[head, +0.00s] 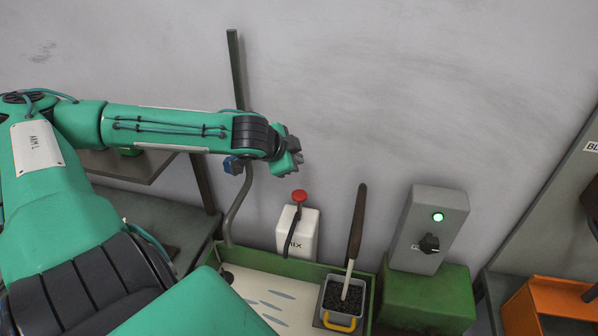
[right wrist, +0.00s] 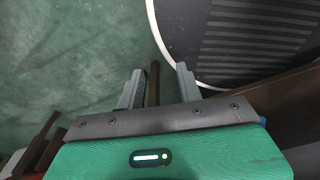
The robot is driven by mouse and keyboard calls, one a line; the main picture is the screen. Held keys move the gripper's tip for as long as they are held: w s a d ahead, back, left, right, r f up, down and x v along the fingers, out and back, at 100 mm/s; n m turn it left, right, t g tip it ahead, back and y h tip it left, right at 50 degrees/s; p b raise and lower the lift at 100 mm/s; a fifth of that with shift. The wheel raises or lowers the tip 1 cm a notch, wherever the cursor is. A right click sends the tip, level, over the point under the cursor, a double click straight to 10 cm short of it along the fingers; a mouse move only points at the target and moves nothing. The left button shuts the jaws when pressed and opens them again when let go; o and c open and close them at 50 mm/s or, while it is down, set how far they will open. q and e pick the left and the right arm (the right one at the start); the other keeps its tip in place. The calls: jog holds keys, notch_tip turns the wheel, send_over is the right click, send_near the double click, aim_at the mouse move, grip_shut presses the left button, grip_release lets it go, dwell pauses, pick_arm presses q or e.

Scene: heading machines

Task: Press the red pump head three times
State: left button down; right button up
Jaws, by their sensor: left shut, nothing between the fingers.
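The red pump head (head: 299,195) tops a white dispenser bottle (head: 306,234) standing upright at the back of a green-edged tray, against the grey wall. Letters ending in "IX" show on the bottle, and a dark strip runs down its front. My left gripper (head: 297,157) is shut and empty. In the head view it appears just above the pump head, with a visible gap between them. My right gripper (right wrist: 160,69) shows only in the right wrist view, its two grey fingers apart with nothing held between them.
The green tray (head: 270,262) holds a grey pot (head: 328,300) of dark granules with an upright dark-handled tool (head: 357,225). A grey switch box (head: 428,230) with a lit green lamp stands on a green block (head: 430,298). An orange bin (head: 550,300) is at the right.

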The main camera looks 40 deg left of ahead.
pick_arm(q)
jog(key=shift+f+b, duration=1)
jog(key=shift+f, duration=0.05)
jog(key=b, duration=0.6)
send_over(296, 196)
notch_tip(296, 196, down, 6)
jog(key=shift+w+r, duration=0.1)
jog(key=shift+f+b, duration=0.3)
jog(key=shift+f, duration=0.2)
jog(key=shift+f, duration=0.1)
dwell(0.5)
jog(key=shift+f+b, duration=0.3)
jog(key=shift+b, duration=0.1)
